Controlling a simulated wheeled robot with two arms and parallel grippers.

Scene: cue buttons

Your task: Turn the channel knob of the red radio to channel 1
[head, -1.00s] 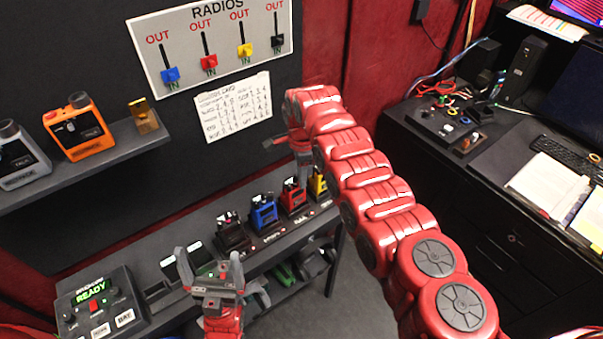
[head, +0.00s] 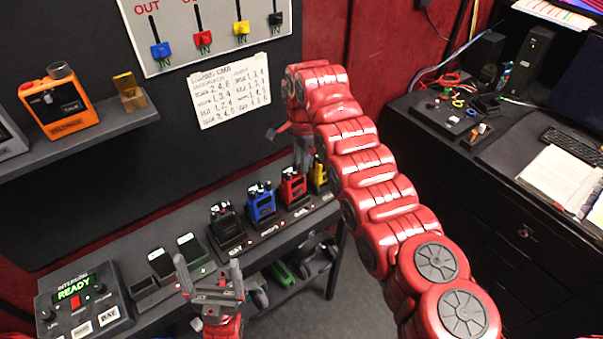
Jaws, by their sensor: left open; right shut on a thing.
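The red radio (head: 293,186) stands upright in the charger row on the bench, between the blue radio (head: 262,203) and the yellow radio (head: 318,175). My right gripper (head: 304,166) reaches down at the top of the red radio, close to the yellow one. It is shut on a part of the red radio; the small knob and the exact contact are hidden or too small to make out. My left gripper (head: 209,270) is open and empty, fingers up, in front of the bench.
A black radio (head: 223,220) stands left of the blue one. A shelf (head: 95,138) holds an orange device (head: 60,102). A handwritten card (head: 230,92) hangs below the RADIOS board (head: 205,40).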

